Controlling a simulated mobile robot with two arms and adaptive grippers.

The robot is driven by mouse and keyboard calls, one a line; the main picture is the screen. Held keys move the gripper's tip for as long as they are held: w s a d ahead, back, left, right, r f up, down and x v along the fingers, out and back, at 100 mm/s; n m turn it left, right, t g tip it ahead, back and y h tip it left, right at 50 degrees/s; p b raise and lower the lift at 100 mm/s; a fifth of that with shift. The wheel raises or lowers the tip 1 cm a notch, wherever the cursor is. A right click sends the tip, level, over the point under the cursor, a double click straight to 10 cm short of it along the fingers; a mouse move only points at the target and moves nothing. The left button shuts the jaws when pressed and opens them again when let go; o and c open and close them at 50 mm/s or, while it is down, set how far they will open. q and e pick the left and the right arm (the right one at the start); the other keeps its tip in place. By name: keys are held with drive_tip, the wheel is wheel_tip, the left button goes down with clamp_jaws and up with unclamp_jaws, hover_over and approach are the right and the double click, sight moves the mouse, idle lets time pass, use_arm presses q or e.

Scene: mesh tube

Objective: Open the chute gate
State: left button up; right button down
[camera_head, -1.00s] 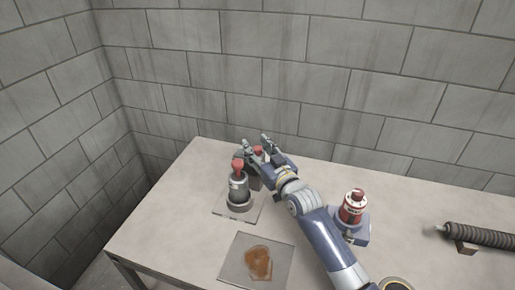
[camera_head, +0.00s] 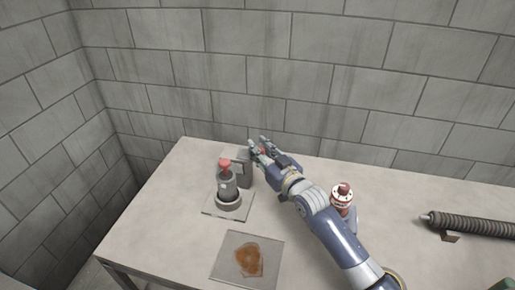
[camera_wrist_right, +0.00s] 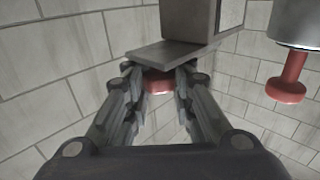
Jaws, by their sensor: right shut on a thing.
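A grey box-like chute housing (camera_head: 244,168) stands on the table behind a grey cylinder with a red knob on top (camera_head: 227,185). In the right wrist view the housing (camera_wrist_right: 187,18) shows at the top, with a flat grey plate (camera_wrist_right: 160,52) along its edge. A red handle (camera_wrist_right: 158,82) shows beside the plate, between my right fingers. My right gripper (camera_head: 258,148) is to the right of the housing, shut on this red handle, which shows only in part in the head view (camera_head: 265,152). My left gripper is not in view.
A flat square plate with a brown patch (camera_head: 247,259) lies nearer the front. A red and white canister (camera_head: 342,196) stands just right of my right arm. A dark ribbed tube (camera_head: 475,224) lies at the far right. The back right table is mostly clear.

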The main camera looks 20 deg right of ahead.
drive_tip(key=c, duration=1.3)
unclamp_jaws()
drive_tip(key=shift+c, duration=0.2)
drive_tip(key=shift+s, duration=0.15)
drive_tip(key=s+d, duration=0.2)
drive_tip(key=s, duration=0.9)
drive_tip(key=shift+s+d, duration=0.15)
drive_tip(key=shift+s, duration=0.15)
